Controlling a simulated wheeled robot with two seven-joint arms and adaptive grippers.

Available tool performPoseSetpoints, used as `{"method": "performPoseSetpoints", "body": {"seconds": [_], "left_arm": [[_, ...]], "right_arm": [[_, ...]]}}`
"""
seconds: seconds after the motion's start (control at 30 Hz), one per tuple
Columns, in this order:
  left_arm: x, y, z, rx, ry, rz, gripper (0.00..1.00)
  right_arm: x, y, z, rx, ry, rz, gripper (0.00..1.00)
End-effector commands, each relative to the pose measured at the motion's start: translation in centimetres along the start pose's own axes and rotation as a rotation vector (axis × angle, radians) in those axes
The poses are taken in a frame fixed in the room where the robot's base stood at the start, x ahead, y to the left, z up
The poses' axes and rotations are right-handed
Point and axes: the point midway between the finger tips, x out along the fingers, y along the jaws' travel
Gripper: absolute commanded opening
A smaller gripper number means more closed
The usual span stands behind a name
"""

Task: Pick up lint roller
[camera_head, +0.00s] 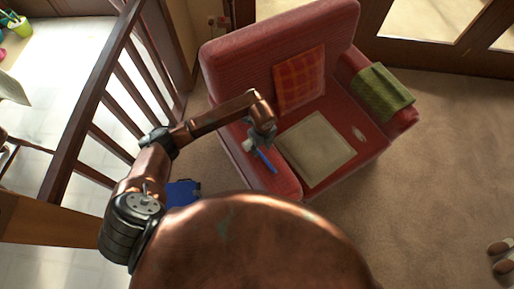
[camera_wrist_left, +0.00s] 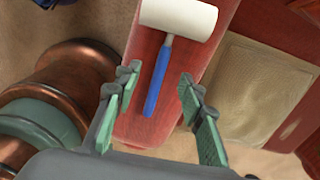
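The lint roller has a white roller head and a blue handle (camera_head: 267,161). It lies on the near left armrest (camera_head: 286,186) of a red armchair. In the left wrist view the lint roller (camera_wrist_left: 158,75) lies along the red armrest, its white head at the top and its handle pointing down between my fingers. My left gripper (camera_head: 257,138) is over the armrest at the lint roller. In the wrist view the left gripper (camera_wrist_left: 160,88) is open, with a finger on each side of the handle and a gap to both. My right gripper is not in view.
The armchair holds a beige seat pad (camera_head: 316,147), an orange plaid cushion (camera_head: 299,79) and a green cloth (camera_head: 380,91) on the far armrest. A wooden railing (camera_head: 100,88) stands left of my arm. Slippers (camera_head: 502,257) lie on the open carpet at right.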

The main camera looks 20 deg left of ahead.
Motion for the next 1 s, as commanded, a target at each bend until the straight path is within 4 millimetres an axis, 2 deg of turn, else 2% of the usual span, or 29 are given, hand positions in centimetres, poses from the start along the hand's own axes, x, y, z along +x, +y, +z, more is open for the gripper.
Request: {"method": "performPoseSetpoints", "body": {"seconds": [0.17, 0.4, 0.67, 1.0], "left_arm": [[1.6, -0.1, -0.2, 0.001, 0.004, 0.001, 0.37], [5.0, -0.3, -0.3, 0.002, 0.004, 0.000, 0.37], [5.4, -0.3, -0.3, 0.003, 0.003, -0.002, 0.37], [5.3, -0.3, -0.3, 0.003, 0.003, -0.002, 0.14]], "right_arm": [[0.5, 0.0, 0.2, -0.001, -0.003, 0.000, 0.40], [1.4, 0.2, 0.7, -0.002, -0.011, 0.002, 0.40], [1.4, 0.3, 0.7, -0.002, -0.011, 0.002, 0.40], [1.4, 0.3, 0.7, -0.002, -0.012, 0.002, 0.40]]}}
